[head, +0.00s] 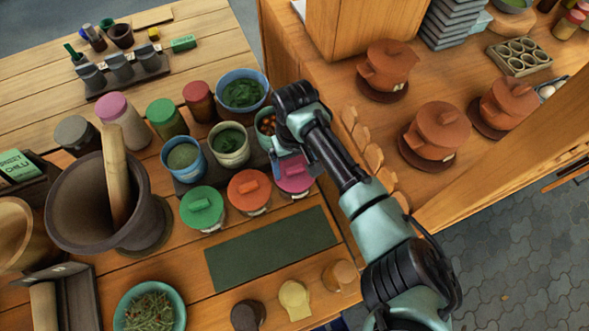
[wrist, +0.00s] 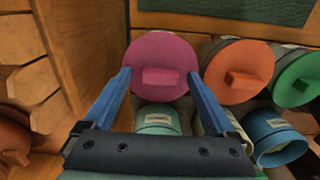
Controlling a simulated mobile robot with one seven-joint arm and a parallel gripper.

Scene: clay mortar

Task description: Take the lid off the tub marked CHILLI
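Three lidded tubs stand in a row: one with a green lid (head: 203,208), one with an orange lid (head: 249,191) and one with a pink lid (head: 294,174). The labels on the tubs are too small to read, so I cannot tell which is marked CHILLI. My gripper (wrist: 160,76) is open over the pink lid. Its two blue fingers stand apart, one on each side of the pink lid's raised grip block (wrist: 161,77). Nothing is held between them. The orange lid (wrist: 239,72) and the green lid (wrist: 297,78) lie to the right in the wrist view.
Open tubs, including a blue one (head: 240,92), stand behind the lidded row. A dark green mat (head: 271,249) lies in front, mostly bare. A large mortar (head: 88,205) stands left. A wooden shelf with terracotta pots (head: 387,66) is on the right, close beside my arm.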

